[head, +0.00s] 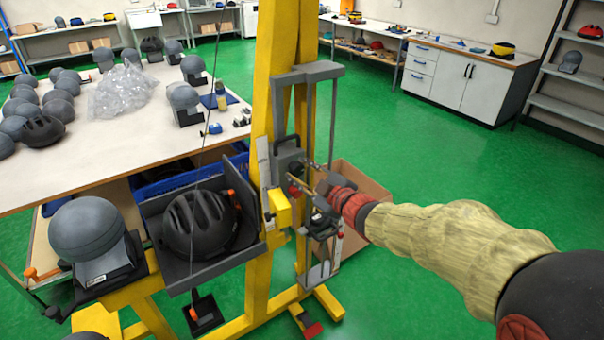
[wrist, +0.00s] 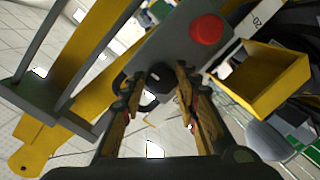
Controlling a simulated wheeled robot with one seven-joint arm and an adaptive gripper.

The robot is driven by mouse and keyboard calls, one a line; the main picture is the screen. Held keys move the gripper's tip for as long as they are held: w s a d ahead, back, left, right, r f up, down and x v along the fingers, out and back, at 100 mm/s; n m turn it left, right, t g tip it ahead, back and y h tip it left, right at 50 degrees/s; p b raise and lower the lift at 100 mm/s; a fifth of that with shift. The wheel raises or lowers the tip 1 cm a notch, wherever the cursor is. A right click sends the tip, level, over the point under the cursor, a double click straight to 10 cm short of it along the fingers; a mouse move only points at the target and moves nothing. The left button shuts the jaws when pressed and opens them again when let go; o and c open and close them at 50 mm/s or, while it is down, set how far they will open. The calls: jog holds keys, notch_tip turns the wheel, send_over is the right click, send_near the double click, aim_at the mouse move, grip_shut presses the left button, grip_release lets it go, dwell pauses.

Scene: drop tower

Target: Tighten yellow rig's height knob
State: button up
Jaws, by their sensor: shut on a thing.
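The yellow rig (head: 262,100) stands upright beside the table, with a grey carriage (head: 288,160) on its column. In the wrist view the grey carriage block (wrist: 180,45) faces me, with a red button (wrist: 207,28) above and right of the dark height knob (wrist: 158,84). My gripper (wrist: 159,88) has its fingers on either side of this knob, shut on it. In the head view my gripper (head: 305,181) reaches the carriage from the right. The knob cannot be made out there, behind the fingers.
A black helmet (head: 196,222) sits in a grey tray on the rig, left of the column. A yellow box-like part (wrist: 262,80) is close to my gripper's right in the wrist view. A cardboard box (head: 362,185) stands behind the rig. The green floor (head: 460,170) to the right is clear.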

jog(key=shift+r, duration=0.15)
jog(key=o, duration=1.2)
jog(key=shift+c, duration=0.2)
jog(key=v, duration=1.2)
